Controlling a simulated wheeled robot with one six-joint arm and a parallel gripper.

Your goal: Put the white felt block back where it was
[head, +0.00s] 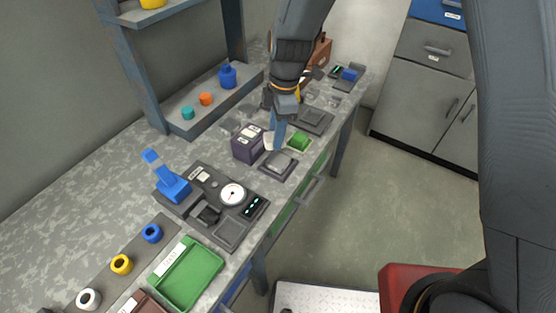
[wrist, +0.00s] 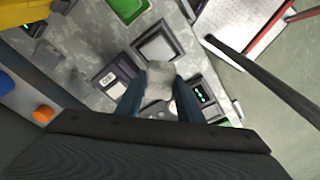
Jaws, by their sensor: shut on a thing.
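My gripper (head: 273,143) is low over the middle of the bench, beside the dark box with white labels (head: 248,143). In the wrist view, my gripper (wrist: 160,95) has its two blue fingers closed on a pale grey-white block, the white felt block (wrist: 160,78). In the head view, the white felt block (head: 268,141) is a small pale patch at the fingertips, partly hidden by them. A dark square pad with a light top (head: 278,165) lies just in front of the gripper. I cannot tell whether the block touches the bench.
A green block (head: 300,141) on a pale pad is right of the gripper, with a grey square plate (head: 313,120) behind it. A dial instrument (head: 232,194) and green tray (head: 187,275) stand nearer. A shelf with coloured pieces (head: 206,99) is behind. An open drawer (head: 314,187) juts out in front.

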